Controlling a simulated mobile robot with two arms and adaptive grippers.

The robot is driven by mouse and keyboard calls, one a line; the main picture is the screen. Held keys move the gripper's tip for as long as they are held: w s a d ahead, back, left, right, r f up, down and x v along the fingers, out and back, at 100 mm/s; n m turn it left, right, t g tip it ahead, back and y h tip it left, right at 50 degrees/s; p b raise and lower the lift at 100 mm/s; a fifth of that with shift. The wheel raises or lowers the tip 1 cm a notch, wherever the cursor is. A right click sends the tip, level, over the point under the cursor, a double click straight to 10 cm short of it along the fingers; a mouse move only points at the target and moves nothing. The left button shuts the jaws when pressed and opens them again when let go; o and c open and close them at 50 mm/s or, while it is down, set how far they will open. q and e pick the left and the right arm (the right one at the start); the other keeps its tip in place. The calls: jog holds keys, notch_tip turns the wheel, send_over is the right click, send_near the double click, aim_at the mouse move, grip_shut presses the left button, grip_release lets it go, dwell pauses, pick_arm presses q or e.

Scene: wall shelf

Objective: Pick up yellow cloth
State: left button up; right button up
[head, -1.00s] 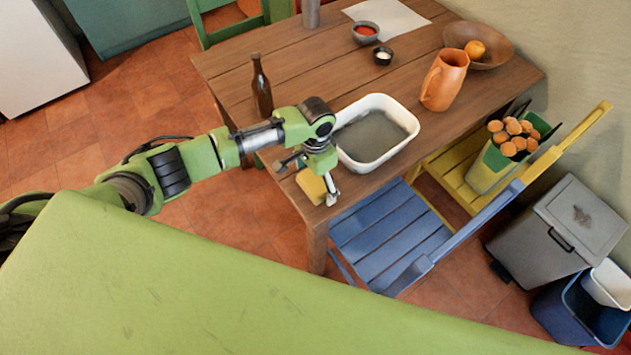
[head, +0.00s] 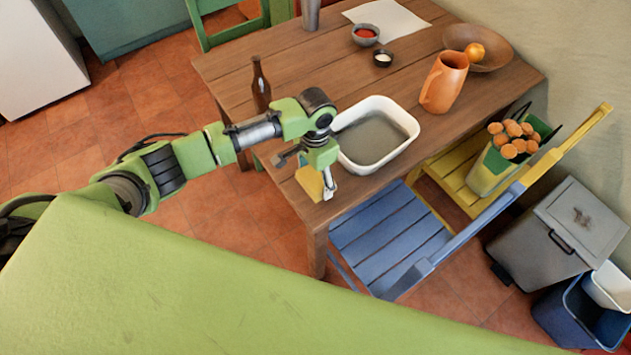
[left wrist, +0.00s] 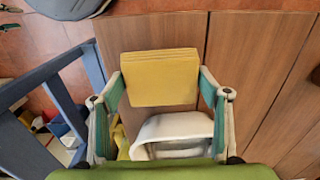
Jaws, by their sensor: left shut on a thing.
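The yellow cloth (head: 309,183) is a folded, block-like pad at the near left corner of the wooden table. My left gripper (head: 317,182) points down over it and is shut on it. In the left wrist view the cloth (left wrist: 160,77) lies between the two fingers, one at each side edge. I cannot tell whether it still touches the tabletop. My right gripper is not in view.
A white basin (head: 378,133) stands just right of my left gripper. A brown bottle (head: 261,84) is behind it, and an orange jug (head: 444,83) stands farther right. A blue chair (head: 388,235) sits against the table's near side.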

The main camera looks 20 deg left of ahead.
pick_arm(q)
jog(key=s+d+r+b, duration=0.2)
jog(key=s+d+r, duration=0.5)
jog(key=d+r, duration=0.3)
jog(key=shift+d, duration=1.1)
